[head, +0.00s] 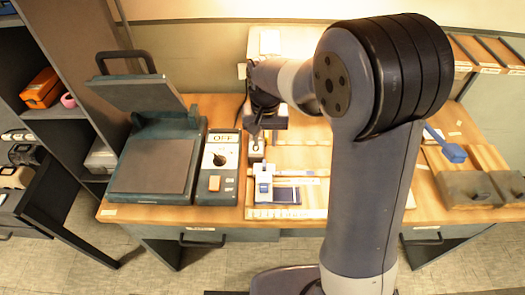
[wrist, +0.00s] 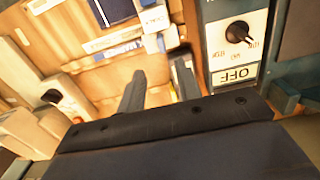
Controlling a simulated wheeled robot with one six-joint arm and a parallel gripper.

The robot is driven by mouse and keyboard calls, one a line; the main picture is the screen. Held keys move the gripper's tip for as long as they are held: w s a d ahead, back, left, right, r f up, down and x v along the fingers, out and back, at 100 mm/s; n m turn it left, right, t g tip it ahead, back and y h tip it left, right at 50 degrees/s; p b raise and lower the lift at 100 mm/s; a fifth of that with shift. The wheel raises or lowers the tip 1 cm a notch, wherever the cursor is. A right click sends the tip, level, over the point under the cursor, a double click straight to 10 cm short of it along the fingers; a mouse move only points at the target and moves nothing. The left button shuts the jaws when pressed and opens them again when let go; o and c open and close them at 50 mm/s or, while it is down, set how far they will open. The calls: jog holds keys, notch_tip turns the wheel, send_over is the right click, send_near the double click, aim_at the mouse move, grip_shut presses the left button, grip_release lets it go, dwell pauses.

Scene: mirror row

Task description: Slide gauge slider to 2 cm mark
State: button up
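A white block with a blue front piece (head: 264,186), which looks like the gauge slider, sits at the left of a dark blue plate on the wooden board. A pale marked strip (head: 285,213) runs along the board's front edge; its marks are too small to read. My gripper (head: 257,133) is above the board's left part, behind the white block and apart from it. In the wrist view my gripper (wrist: 159,64) has its two dark fingers apart with nothing between them. Part of the dark blue plate (wrist: 112,11) shows at the top of that view.
A control box with a knob and OFF label (head: 220,160) stands left of the board, near my gripper. A grey-green press with a raised lid (head: 150,160) is farther left. Grey boxes (head: 468,188) are at the right. My arm hides the middle of the bench.

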aim_at(264, 163)
notch_tip(264, 163, down, 11)
jog(key=shift+w+a+r+p, duration=0.1)
jog(key=shift+p, duration=0.4)
jog(key=shift+c, duration=0.3)
grip_shut()
